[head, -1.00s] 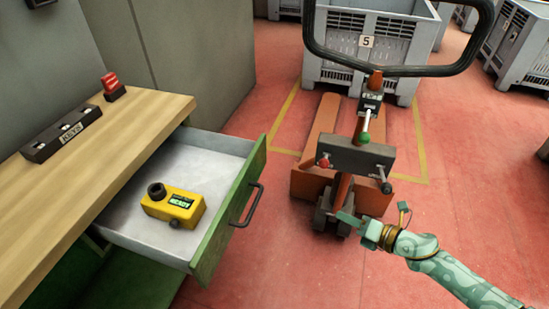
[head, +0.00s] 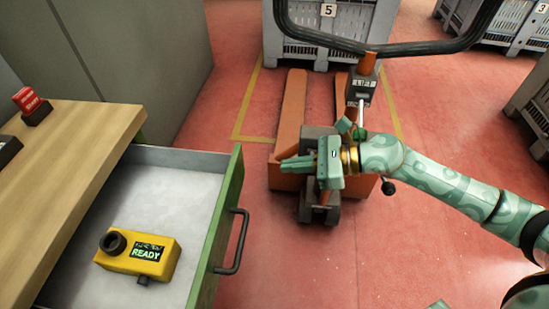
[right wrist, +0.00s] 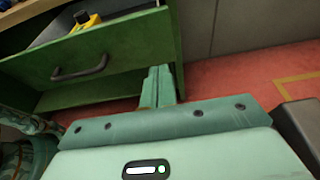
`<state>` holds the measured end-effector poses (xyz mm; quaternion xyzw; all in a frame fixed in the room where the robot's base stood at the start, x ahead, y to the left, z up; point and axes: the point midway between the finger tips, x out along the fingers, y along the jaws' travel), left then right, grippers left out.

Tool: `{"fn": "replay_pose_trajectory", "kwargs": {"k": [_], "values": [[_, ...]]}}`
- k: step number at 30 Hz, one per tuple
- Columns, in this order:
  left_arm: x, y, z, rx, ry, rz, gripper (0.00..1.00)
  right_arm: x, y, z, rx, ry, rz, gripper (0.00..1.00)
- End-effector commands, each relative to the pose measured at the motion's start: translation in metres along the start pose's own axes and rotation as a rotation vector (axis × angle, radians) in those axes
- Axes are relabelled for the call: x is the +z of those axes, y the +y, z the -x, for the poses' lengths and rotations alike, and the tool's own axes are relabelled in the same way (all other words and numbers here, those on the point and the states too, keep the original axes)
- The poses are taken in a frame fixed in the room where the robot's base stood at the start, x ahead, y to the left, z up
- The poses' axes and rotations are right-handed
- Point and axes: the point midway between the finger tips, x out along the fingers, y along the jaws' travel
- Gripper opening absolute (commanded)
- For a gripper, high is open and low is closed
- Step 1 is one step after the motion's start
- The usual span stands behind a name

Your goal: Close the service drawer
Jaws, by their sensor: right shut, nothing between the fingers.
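The service drawer (head: 224,228) stands open, pulled out to the right from under the wooden-topped bench in the head view. Its green front carries a dark bar handle (head: 236,243). A yellow device (head: 137,257) with a lit READY display lies inside it. My right gripper (head: 284,166) is shut and empty, to the right of the drawer front and apart from it, its fingers pointing left. In the right wrist view the shut fingers (right wrist: 157,88) show in front of the green drawer front (right wrist: 120,55), right of its handle (right wrist: 80,70). My left gripper is not in view.
The wooden bench top (head: 70,150) holds a red-topped block (head: 32,105). An orange pallet truck (head: 290,115) stands behind my right arm, with a grey crate (head: 330,35) beyond. Red floor is clear between drawer and truck.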

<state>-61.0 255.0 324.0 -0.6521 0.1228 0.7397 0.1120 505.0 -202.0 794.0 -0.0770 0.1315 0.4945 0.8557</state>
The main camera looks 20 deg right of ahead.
Motion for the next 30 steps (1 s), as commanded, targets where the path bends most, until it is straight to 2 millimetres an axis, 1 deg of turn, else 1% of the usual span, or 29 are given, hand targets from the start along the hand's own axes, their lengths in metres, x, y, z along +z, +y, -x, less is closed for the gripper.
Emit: {"fn": "replay_pose_trajectory", "kwargs": {"k": [1, 5, 9, 12, 15, 19, 30], "values": [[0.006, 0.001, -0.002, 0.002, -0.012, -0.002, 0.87, 0.0, 0.0, -0.009, 0.001, -0.004, 0.0, 0.0], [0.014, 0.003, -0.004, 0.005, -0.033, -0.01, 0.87, 0.0, 0.0, -0.033, 0.001, -0.004, -0.001, 0.0], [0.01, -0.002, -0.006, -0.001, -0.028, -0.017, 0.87, 0.0, -0.001, -0.058, 0.0, -0.004, -0.002, 0.0], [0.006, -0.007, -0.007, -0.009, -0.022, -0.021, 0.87, -0.001, -0.001, -0.072, -0.001, -0.003, -0.002, 0.0], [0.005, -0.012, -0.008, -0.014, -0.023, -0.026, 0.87, -0.001, -0.001, -0.082, -0.001, -0.001, -0.002, 0.0], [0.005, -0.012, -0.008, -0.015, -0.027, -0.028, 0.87, 0.0, 0.0, -0.087, -0.001, -0.001, -0.003, 0.0], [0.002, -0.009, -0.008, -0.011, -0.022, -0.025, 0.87, 0.0, 0.0, -0.088, -0.001, -0.001, -0.003, 0.0]]}}
